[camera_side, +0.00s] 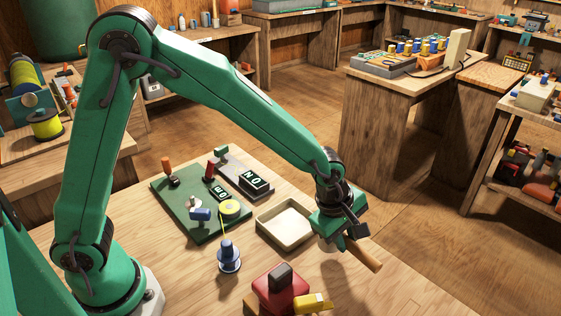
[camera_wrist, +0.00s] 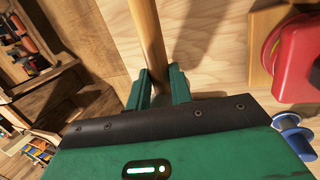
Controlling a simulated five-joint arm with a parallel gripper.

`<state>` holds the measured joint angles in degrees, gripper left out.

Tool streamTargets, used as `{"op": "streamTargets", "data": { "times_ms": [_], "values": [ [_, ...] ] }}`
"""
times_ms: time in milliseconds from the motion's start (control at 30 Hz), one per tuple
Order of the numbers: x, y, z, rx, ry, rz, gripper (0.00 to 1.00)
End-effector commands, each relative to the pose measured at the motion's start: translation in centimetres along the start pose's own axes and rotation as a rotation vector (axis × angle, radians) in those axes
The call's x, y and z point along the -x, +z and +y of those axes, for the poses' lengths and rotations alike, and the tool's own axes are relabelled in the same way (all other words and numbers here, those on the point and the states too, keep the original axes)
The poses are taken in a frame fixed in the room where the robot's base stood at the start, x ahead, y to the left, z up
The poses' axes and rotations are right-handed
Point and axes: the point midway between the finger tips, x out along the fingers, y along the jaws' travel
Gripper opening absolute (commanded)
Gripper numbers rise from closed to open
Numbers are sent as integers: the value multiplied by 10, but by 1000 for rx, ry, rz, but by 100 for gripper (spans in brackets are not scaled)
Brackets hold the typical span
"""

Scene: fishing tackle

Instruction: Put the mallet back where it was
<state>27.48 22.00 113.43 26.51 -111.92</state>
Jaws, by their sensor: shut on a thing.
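The mallet shows as a brown wooden handle (camera_side: 366,257) sticking out below my gripper (camera_side: 345,238) in the side view. In the wrist view the handle (camera_wrist: 148,35) runs up out of the frame from between the two green fingers of my gripper (camera_wrist: 161,82). My gripper is shut on this handle. I cannot make out the mallet's head. In the side view the handle is tilted, over the right part of the table, and a shadow on the wood suggests that it is off the surface.
A shallow cream tray (camera_side: 262,230) stands left of my gripper, looking empty. A red block-like device (camera_side: 268,291) with a yellow part stands at the front. A blue spool (camera_side: 229,255) and a green board (camera_side: 166,199) with small tools lie further left. Bare table shows between them.

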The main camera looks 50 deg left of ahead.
Motion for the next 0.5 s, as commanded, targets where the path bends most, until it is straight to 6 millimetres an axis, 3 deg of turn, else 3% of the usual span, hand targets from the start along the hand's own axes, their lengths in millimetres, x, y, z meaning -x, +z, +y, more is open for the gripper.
{"op": "streamTargets", "data": {
  "times_ms": [233,500],
  "values": [
    [-26,-3,-8,0,-2,1,0],
    [-31,-4,-9,0,1,-1,0]
  ]
}}
